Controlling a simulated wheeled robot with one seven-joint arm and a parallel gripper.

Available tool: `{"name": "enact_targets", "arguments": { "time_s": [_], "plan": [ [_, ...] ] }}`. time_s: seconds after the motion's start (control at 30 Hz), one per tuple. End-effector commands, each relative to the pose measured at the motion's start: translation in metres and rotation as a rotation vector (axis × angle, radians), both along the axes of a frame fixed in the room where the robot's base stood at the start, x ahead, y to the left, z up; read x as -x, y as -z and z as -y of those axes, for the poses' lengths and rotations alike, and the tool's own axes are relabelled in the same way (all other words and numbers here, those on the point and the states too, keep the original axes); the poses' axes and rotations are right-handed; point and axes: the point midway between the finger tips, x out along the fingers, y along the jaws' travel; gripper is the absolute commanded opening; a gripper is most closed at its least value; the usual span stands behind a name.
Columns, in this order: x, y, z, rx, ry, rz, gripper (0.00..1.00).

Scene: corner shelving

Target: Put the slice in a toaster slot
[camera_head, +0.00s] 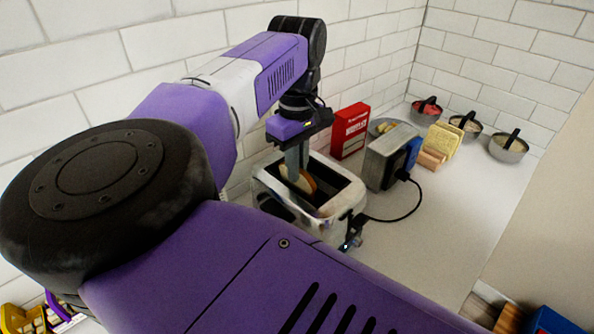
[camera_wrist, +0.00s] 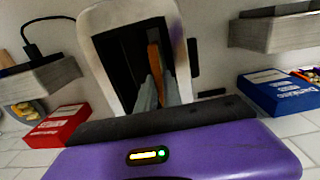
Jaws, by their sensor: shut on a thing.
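The toaster (camera_head: 335,205) is a shiny metal box with dark slots on the white counter; in the wrist view (camera_wrist: 103,20) its top opening faces the camera. The slice (camera_head: 303,180) is tan with a brown crust and sits partly down in the toaster opening. It also shows edge-on as an orange-brown strip in the wrist view (camera_wrist: 154,58). My gripper (camera_head: 297,165) is shut on the slice, its fingers pointing down into the opening. The wrist view shows the fingers (camera_wrist: 160,92) around the slice's edge. The slice's lower part is hidden in the dark slot.
A red box (camera_head: 351,130) stands behind the toaster. A grey block (camera_head: 378,165) with a black cord is to its right. Bowls with black handles (camera_head: 467,124) stand at the back. A blue box (camera_wrist: 285,92) shows in the wrist view. The counter's right front is clear.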

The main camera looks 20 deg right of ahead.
Motion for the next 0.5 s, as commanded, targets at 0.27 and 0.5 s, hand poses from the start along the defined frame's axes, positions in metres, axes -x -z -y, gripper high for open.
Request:
{"name": "enact_targets", "arguments": {
  "time_s": [0.27,0.5],
  "plan": [
    [-0.0002,0.0011,-0.0001,0.000,0.000,0.001,0.00],
    [-0.0002,0.0009,0.0000,0.000,0.000,0.001,0.32]
  ]
}}
